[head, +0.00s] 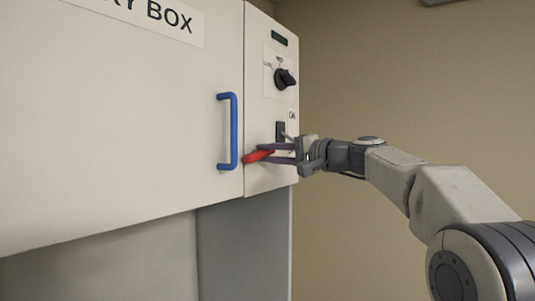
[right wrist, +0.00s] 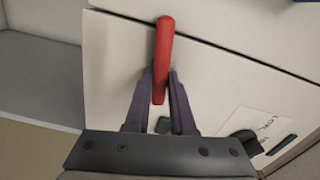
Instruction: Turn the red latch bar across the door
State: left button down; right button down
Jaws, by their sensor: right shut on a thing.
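The red latch bar (head: 258,155) shows at the lower right of the white box's front, near the seam between door and side panel. In the head view it lies nearly level, tilted slightly, with its left end by the seam. My right gripper (head: 277,152) is shut on the red bar. In the right wrist view the bar (right wrist: 163,55) stands between the two dark fingers (right wrist: 162,92) and reaches past their tips over the seam. The door (head: 150,120) is white, with a blue handle (head: 233,130) just left of the seam. My left gripper is not in view.
A dark selector knob (head: 285,78) and a dark switch (head: 280,131) sit on the panel above the bar. A grey support (head: 245,245) stands below the box. The space right of the box, before the beige wall (head: 400,80), is clear apart from my right arm.

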jog(key=shift+f+m, duration=0.3)
jog(key=shift+m, duration=0.8)
jog(key=shift+w, duration=0.1)
jog(key=c, duration=0.8)
grip_release()
jog(key=shift+o, duration=0.2)
jog(key=shift+r, duration=0.1)
jog(key=b+v, duration=0.4)
jog(key=v, duration=0.6)
jog(key=shift+s+d+b, duration=0.2)
jog(key=shift+d+b, duration=0.05)
jog(key=shift+b, duration=0.05)
